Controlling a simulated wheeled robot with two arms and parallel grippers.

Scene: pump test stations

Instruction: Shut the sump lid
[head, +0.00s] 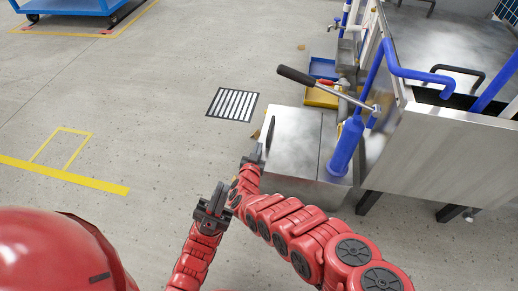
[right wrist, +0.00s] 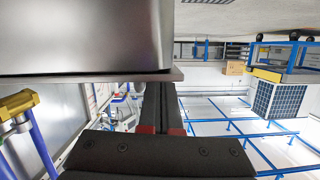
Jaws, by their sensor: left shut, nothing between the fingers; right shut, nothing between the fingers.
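A low steel box stands right of centre in the head view. Its flat left top plate, seemingly the sump lid (head: 298,130), has a dark handle (head: 271,133) at its left edge. The plate looks level; I cannot tell whether it is fully seated. In the right wrist view, the box wall (right wrist: 80,35) and overhanging plate edge (right wrist: 90,77) fill the upper left, upside down. My right gripper (head: 257,152) is shut and empty beside the plate's near left corner; contact is unclear. Its fingers (right wrist: 162,108) show close to the plate edge. My left gripper (head: 214,198) is shut and empty, nearer me.
A blue hand pump (head: 346,148) with a long lever (head: 315,84) stands at the box's right side. A large steel tank (head: 440,140) is further right. A striped floor grate (head: 232,104) lies left of the box.

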